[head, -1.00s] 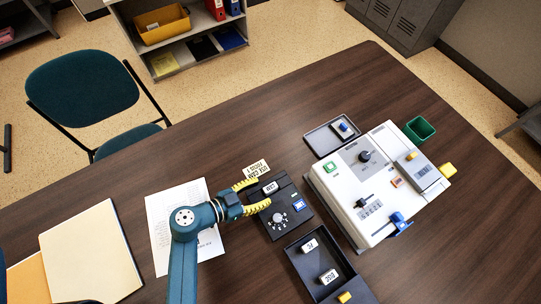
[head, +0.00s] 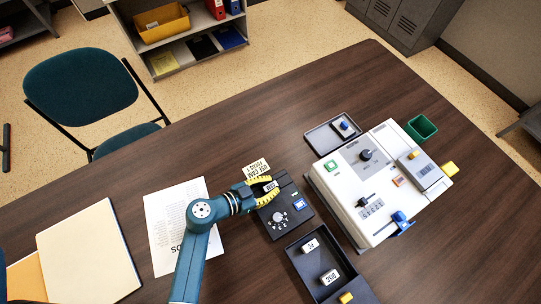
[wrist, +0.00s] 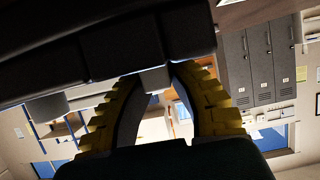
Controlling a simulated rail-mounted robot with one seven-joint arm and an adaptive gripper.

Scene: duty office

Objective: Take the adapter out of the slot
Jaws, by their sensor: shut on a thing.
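The adapter (head: 271,187), a small white block with dark lettering, is at the top end of the black device (head: 286,217) with a round dial. My gripper (head: 269,188) has yellow ribbed fingers and is shut on the adapter, one finger on each side. Whether the adapter is still seated in the slot or slightly raised cannot be told; the slot itself is hidden. In the wrist view the yellow fingers (wrist: 157,85) converge on a small greyish block, beside a large dark shape.
A dark tray (head: 318,257) with two white blocks and a yellow one lies below the device. A white machine (head: 345,205) with knobs stands to the right, near a small grey tray (head: 318,142) and a green bin (head: 421,128). A printed label lies above the device.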

